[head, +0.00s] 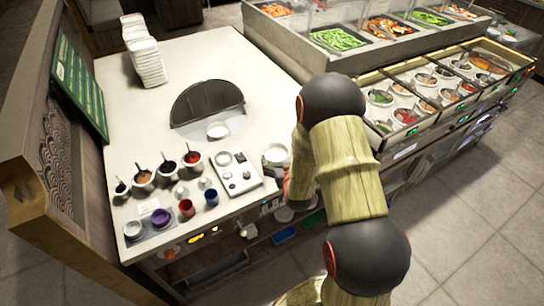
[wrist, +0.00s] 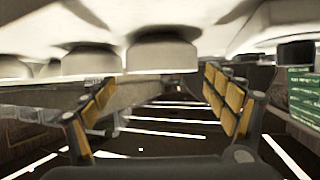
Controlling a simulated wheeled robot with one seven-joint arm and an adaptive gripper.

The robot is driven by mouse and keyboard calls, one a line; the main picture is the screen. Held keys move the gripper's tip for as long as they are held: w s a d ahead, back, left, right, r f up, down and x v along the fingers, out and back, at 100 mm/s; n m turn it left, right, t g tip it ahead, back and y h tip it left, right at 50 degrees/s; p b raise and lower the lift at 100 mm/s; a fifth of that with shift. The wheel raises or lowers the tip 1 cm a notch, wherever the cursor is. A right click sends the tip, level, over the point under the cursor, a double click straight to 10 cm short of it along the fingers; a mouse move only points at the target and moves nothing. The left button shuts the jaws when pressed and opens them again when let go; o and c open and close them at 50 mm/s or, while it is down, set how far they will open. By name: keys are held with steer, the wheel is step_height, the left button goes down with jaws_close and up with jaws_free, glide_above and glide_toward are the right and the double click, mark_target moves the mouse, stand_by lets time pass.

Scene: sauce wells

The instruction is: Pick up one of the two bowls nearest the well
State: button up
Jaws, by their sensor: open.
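A dark half-round opening (head: 207,100), which may be the well, is in the white counter. A small white bowl (head: 218,131) sits at its front edge. Another white bowl-like vessel (head: 276,153) stands at the counter's right side, beside my arm. That view looks upside down. A pale round vessel (wrist: 162,54) shows beyond the fingers, apart from them, and another (wrist: 91,60) is to its left. I cannot match these to the head view.
A tall stack of white dishes (head: 145,55) stands at the back left. Several sauce pots with spoons, a purple container (head: 160,217), a red cup (head: 186,207) and a grey panel (head: 236,172) crowd the front. A food bar (head: 425,100) is at right.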

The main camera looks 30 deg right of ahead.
mark_target(274, 147)
steer(key=shift+o, duration=1.3)
steer(key=b+x, duration=0.1)
steer(key=x, duration=0.6)
steer(key=shift+w+a, duration=0.1)
steer(key=shift+a, duration=0.05)
steer(key=shift+r, duration=0.1)
steer(key=shift+c, duration=0.5)
steer(key=c, duration=1.1)
steer(key=shift+r, duration=0.1)
steer(key=shift+c, duration=0.6)
